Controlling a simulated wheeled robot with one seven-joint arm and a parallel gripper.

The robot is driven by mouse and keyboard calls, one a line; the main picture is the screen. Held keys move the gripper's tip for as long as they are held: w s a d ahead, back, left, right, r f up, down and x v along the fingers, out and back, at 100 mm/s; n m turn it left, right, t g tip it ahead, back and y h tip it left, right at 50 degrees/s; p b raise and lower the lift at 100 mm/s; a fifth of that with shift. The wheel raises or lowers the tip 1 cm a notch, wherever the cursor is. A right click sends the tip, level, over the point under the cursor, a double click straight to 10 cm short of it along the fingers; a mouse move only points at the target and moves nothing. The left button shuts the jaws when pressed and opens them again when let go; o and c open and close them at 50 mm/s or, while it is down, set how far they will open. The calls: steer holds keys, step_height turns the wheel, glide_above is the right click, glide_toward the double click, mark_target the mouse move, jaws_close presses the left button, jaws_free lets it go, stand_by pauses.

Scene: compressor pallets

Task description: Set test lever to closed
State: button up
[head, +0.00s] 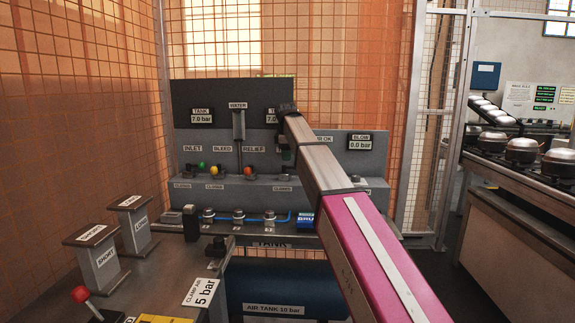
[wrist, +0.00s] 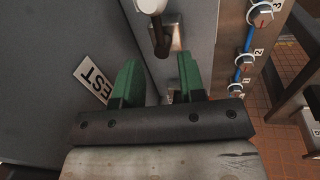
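In the wrist view a lever (wrist: 160,42) with a brown stem and a white rounded end stands at a small metal plate, just beyond the fingertips. A label reading "EST" (wrist: 95,81), partly cut off, lies left of my gripper, so this appears to be the test lever. My gripper (wrist: 158,63) has two green fingers, spread apart with no object clearly held between them. In the head view my gripper (head: 287,154) is at the panel (head: 185,94), mostly hidden by my arm. The test lever is hidden there and its position cannot be read.
The inlet (head: 202,164), bleed (head: 214,171) and relief (head: 246,173) controls stand left of my gripper. Several numbered knobs with a blue hose (head: 228,219) run along the ledge below. The blow gauge (head: 361,142) is to the right. Mesh fencing stands behind.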

mark_target(287, 168)
steer(key=shift+w+f, duration=0.25)
steer(key=shift+f, duration=0.9)
steer(key=shift+w+f, duration=0.2)
steer(key=shift+f, duration=0.9)
jaws_close()
